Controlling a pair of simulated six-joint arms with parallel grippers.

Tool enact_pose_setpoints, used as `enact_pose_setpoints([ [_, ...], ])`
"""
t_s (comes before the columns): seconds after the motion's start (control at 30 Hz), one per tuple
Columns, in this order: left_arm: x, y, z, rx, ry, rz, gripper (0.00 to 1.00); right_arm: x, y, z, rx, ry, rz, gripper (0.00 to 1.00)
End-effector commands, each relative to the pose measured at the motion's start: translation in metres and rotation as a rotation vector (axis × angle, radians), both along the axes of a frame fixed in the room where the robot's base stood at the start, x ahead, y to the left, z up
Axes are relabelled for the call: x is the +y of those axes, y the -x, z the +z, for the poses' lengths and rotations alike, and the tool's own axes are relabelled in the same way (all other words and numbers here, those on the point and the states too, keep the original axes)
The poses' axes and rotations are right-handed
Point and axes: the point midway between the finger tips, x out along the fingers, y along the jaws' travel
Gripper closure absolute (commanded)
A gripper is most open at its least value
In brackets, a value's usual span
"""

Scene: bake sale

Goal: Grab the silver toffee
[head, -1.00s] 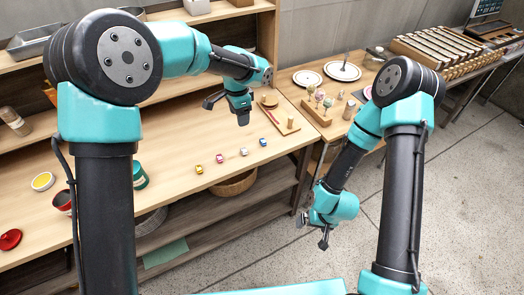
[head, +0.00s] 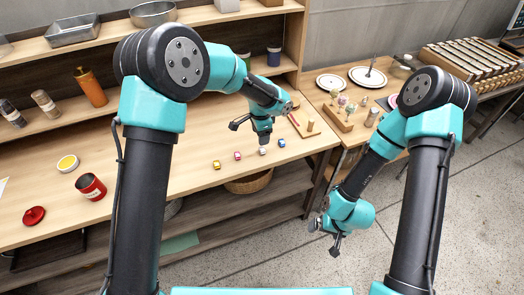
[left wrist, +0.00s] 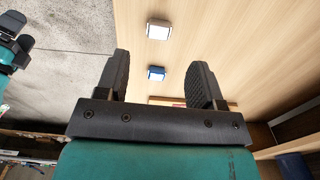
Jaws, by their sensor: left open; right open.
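The silver toffee (head: 262,151) lies on the wooden table near its front edge, third from the left in a row of small wrapped toffees. The blue toffee (head: 282,143) is to its right, the red one (head: 237,156) and the yellow one (head: 216,165) to its left. My left gripper (head: 250,132) is open and empty above the row, close to the silver toffee. In the left wrist view, the silver toffee (left wrist: 158,30) lies beyond the fingertips and the blue toffee (left wrist: 156,73) shows between the fingers. My right gripper (head: 324,234) is open and empty over the floor.
A wooden board with a peg (head: 305,124) stands right of the toffees. A basket (head: 248,182) sits beneath the table edge.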

Motion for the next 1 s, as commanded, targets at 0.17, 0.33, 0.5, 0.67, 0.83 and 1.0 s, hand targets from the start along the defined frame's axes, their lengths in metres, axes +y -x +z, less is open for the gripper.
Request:
enact_pose_setpoints([
  [0.17,0.001,0.0,-0.023,0.003,-0.001,0.0,0.38,0.0,0.0,0.0,0.0,0.0,0.0,0.01],
  [0.33,0.0,0.0,-0.027,0.0,0.0,0.001,0.38,0.0,0.0,0.0,0.0,0.0,0.0,0.01],
  [0.5,0.0,0.0,-0.027,0.0,0.0,0.0,0.38,0.0,0.0,0.0,0.0,0.0,0.0,0.01],
  [0.67,0.001,0.0,-0.033,0.001,-0.001,0.0,0.38,0.0,0.0,0.0,0.0,0.0,0.0,0.01],
  [0.83,0.001,0.002,-0.054,0.003,-0.001,0.0,0.38,0.0,0.0,0.0,0.0,0.0,0.0,0.01],
  [1.0,0.001,0.002,-0.075,0.003,-0.001,0.0,0.38,0.0,0.0,0.0,0.0,0.0,0.0,0.01],
])
